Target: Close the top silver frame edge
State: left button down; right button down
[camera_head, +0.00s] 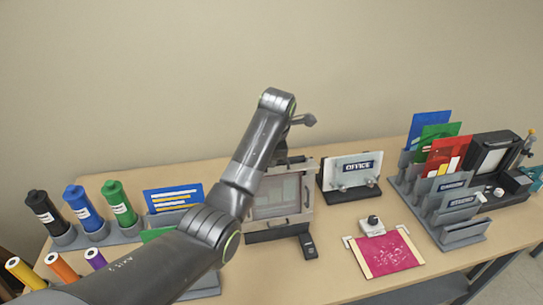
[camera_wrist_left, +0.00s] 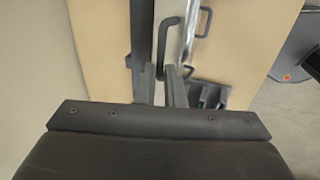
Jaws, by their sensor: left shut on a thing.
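The silver frame (camera_head: 309,185) stands upright around a greyish panel (camera_head: 277,197) at the middle of the table. Its top silver edge (camera_head: 303,165) is partly hidden by my left arm. My left gripper (camera_head: 283,158) reaches down from above to this top edge; its fingertips are mostly hidden in the head view. In the left wrist view, my left gripper (camera_wrist_left: 162,88) has its fingers close together, shut on the top edge. A thin silver bar (camera_wrist_left: 190,30) and a dark curved handle (camera_wrist_left: 168,38) show just beyond the fingers. My right gripper is not in view.
An OFFICE sign stand (camera_head: 353,172) stands right of the frame. A pink sheet in a small holder (camera_head: 388,253) lies in front of it. Racks with coloured cards (camera_head: 455,205) are at right. Black, blue and green rolls (camera_head: 120,203) stand at left.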

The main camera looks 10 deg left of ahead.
aim_at(271, 171)
pick_arm(q)
jog(key=shift+s+d+f+t, duration=0.15)
jog(key=shift+s+f+t, duration=0.25)
jog(key=shift+t, duration=0.2)
jog(key=shift+s+d+f+t+y+b, duration=0.1)
jog(key=shift+s+f+t+y+b, duration=0.25)
jog(key=shift+t+b, duration=0.4)
jog(key=shift+s+d+f+t+y+b, duration=0.1)
jog(key=shift+s+f+t+y+b, duration=0.2)
jog(key=shift+t+b, duration=0.45)
jog(key=shift+s+r+t+b, duration=0.1)
jog(key=shift+t+b, duration=0.2)
jog(key=shift+b, duration=0.3)
jog(key=shift+r, duration=0.1)
jog(key=c, duration=1.5)
grip_release()
jog(key=shift+c, duration=0.2)
